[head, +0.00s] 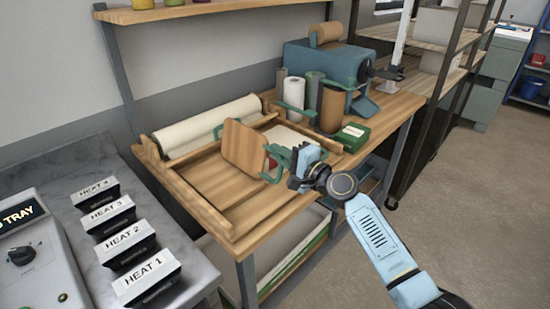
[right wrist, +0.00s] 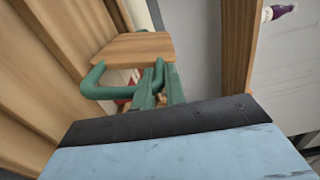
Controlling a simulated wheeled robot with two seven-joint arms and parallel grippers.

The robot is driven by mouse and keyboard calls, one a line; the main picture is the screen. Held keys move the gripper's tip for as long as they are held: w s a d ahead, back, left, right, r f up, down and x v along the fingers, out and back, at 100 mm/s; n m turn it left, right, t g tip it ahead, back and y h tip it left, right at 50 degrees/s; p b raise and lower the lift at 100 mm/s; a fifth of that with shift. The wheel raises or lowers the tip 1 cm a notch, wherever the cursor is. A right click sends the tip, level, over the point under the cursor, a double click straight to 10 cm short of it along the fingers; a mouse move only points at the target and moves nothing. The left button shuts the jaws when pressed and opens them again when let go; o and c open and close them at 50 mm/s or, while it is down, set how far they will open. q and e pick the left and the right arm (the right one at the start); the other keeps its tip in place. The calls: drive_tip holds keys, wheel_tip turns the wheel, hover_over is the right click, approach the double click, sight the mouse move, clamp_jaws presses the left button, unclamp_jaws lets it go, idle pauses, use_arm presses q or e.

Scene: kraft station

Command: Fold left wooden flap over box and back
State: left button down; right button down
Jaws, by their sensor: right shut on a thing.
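The wooden flap (head: 244,147) stands tilted up over the wooden frame of the box (head: 190,190) on the bench. Its wood also shows in the right wrist view (right wrist: 135,46). A green handle (head: 270,174) shows at the flap's right side, and green bars show in the right wrist view (right wrist: 98,88). My right gripper (head: 288,160) is at this handle, right of the flap, and shut on it. The exact contact is partly hidden by green parts and the gripper body. A red thing shows partly behind the flap. My left gripper is not in view.
A paper roll (head: 210,127) lies behind the frame. Upright rolls (head: 332,107), a green box (head: 351,137) and a blue machine (head: 330,68) stand at the back right. Heat switches (head: 146,280) are at the left front. The floor at right is clear.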

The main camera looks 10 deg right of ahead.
drive_tip(key=shift+w+d+m, duration=0.15)
drive_tip(key=shift+d+m, duration=0.1)
drive_tip(key=shift+m, duration=0.05)
drive_tip(key=c, duration=1.5)
unclamp_jaws()
drive_tip(key=shift+o, duration=0.2)
drive_tip(key=shift+f, duration=0.1)
drive_tip(key=v, duration=1.3)
drive_tip(key=shift+d, duration=0.1)
